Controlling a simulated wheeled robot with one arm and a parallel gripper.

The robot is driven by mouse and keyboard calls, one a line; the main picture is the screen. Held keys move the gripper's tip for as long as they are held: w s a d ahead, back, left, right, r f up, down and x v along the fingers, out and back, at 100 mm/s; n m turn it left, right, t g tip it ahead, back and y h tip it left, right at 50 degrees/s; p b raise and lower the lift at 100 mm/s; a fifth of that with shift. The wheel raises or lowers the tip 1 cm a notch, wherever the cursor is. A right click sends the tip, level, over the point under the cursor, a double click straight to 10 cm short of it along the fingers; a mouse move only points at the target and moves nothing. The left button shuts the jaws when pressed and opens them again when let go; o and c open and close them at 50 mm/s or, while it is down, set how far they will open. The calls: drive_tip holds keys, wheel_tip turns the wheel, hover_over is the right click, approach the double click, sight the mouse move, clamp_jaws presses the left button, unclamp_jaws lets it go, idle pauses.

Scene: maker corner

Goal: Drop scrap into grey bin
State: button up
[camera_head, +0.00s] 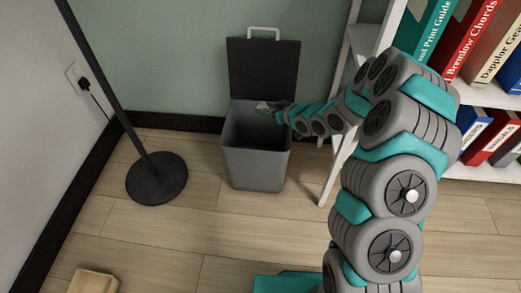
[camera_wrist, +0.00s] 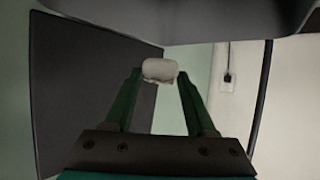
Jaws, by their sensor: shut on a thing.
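The grey bin (camera_head: 256,162) stands on the floor against the back wall, its dark lid (camera_head: 262,70) raised upright behind the opening. My gripper (camera_head: 268,108) reaches in from the right, over the bin's opening. It is shut on a pale, whitish piece of scrap (camera_wrist: 160,70), which sits between the green fingertips in the wrist view. In the head view the scrap is very small, and its exact height relative to the bin's rim is hard to tell. The dark lid fills the left of the wrist view (camera_wrist: 85,95).
A white shelf with books and binders (camera_head: 490,95) stands right of the bin, close to my arm. A black lamp stand (camera_head: 157,180) is at the left. A pale wooden block (camera_head: 93,281) lies at the lower left. Floor in front of the bin is clear.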

wheel_tip(320, 180, down, 6)
drive_tip(key=b, duration=0.3)
drive_tip(key=shift+r, duration=0.1)
drive_tip(key=o, duration=1.4)
drive_tip(key=shift+c, duration=0.2)
drive_tip(key=v, duration=0.7)
drive_tip(key=shift+s+d, duration=0.3)
drive_tip(key=shift+r, duration=0.15)
